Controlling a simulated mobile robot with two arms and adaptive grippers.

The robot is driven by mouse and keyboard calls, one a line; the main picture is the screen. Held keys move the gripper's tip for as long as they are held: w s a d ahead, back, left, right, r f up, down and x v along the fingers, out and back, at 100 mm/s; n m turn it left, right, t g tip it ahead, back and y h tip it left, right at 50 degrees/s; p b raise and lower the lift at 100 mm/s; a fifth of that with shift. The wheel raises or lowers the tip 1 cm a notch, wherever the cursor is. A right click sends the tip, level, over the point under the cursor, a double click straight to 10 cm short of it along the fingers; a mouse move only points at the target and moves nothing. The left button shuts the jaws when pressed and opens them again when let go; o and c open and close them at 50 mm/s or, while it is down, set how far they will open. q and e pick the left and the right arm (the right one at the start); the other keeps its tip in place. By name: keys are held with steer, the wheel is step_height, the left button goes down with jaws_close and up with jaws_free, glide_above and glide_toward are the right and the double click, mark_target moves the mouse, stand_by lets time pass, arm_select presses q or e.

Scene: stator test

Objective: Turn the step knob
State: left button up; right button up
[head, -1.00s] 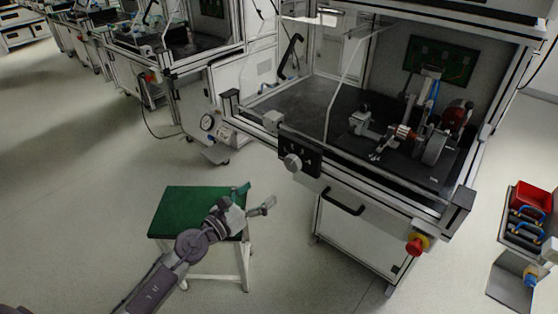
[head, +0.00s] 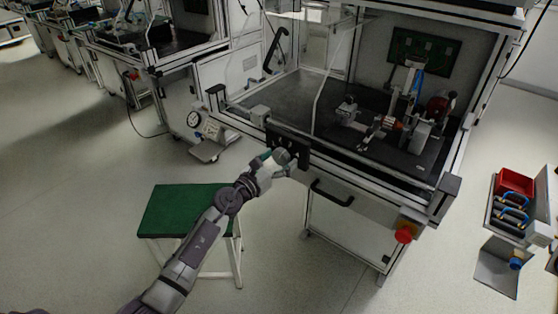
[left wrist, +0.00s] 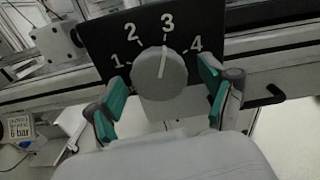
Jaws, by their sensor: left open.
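The step knob (left wrist: 159,73) is a round grey knob on a black plate (left wrist: 110,38) marked 1, 2, 3 and 4. Its white pointer line is directed up toward the 3. In the head view the knob (head: 281,156) sits on the front rail of the test bench. My left gripper (left wrist: 162,95) is open, with one teal-padded finger on each side of the knob; I see gaps between pads and knob. In the head view my left gripper (head: 272,163) is at the knob and partly covers it. My right gripper is not in view.
A black handle (head: 331,192) and a red emergency button (head: 403,236) are on the bench front, right of the knob. A green-topped stool (head: 182,210) stands below my left arm. Open floor lies at left.

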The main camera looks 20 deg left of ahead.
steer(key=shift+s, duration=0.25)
arm_select(q)
steer(key=shift+c, duration=0.6)
steer(key=c, duration=1)
steer(key=shift+c, duration=0.2)
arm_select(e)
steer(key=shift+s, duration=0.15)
